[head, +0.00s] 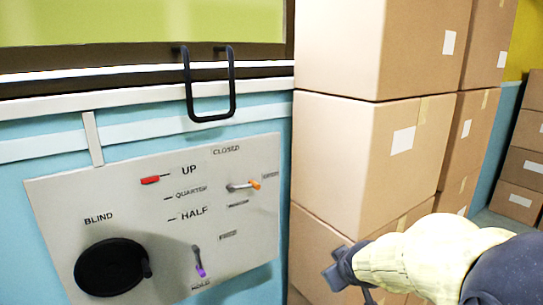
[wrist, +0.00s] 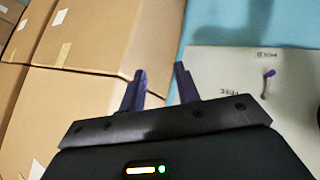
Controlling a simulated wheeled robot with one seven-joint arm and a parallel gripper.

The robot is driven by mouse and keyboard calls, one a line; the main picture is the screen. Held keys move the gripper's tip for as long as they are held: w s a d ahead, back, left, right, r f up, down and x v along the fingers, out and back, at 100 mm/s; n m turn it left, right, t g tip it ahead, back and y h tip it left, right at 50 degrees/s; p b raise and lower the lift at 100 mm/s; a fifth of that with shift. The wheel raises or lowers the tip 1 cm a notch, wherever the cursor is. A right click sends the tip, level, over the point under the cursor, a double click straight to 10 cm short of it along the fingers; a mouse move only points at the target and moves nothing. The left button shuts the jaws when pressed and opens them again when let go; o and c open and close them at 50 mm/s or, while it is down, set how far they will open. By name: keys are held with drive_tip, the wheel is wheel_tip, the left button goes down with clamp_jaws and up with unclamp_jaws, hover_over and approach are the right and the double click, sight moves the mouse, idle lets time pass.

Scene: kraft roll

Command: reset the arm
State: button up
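My gripper (head: 349,272) is at the lower right of the head view, in front of the stacked boxes and to the right of the control panel (head: 60,210). In the wrist view my gripper (wrist: 160,82) shows two dark fingers set apart, with nothing between them. My arm reaches in from the right edge of the head view. The panel also shows in the wrist view (wrist: 225,75), to the right of the fingers, with the purple-tipped lever (wrist: 268,78) on it. My gripper touches nothing that I can make out.
Cardboard boxes (head: 350,150) stand stacked close behind my gripper.

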drive_tip(key=s+f+m+g, duration=0.3)
drive_tip(key=s+f, duration=0.1)
drive_tip(key=s, duration=0.4)
drive_tip(key=s+a+f+m+g, duration=0.1)
drive_tip(key=s+f+m+g, duration=0.2)
drive_tip(key=s+f, duration=0.2)
drive_tip(key=s, duration=0.3)
drive_tip(key=shift+f, duration=0.3)
